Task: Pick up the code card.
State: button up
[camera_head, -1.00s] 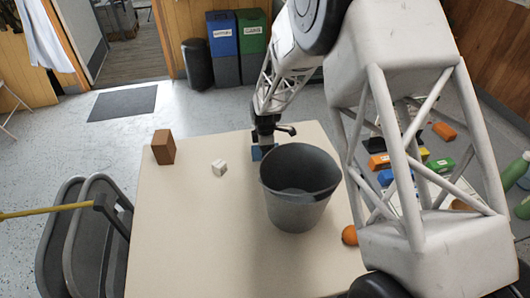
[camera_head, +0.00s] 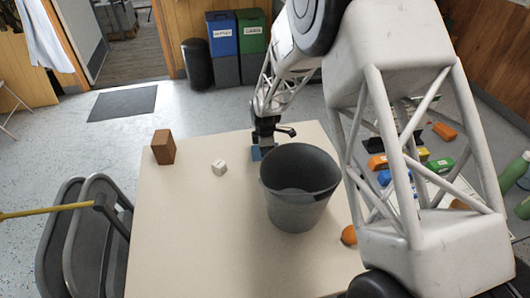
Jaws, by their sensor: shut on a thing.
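My gripper (camera_head: 263,143) is at the far edge of the cream table, behind the grey bucket, pointing down. It is shut on a small blue piece, which I take to be the code card (camera_head: 257,153). Only part of the card shows, low at the fingertips by the tabletop. The fingers and the bucket's rim hide the rest. I cannot tell whether the card touches the table.
The grey bucket (camera_head: 298,205) stands just in front of my gripper. A white die (camera_head: 219,168) and a brown block (camera_head: 163,147) lie to the left. An orange ball (camera_head: 349,235) is right of the bucket. The table's (camera_head: 190,240) left front is clear.

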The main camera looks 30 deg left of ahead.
jog(key=shift+r, duration=0.1)
dwell(0.3)
jog(key=shift+r, duration=4.9)
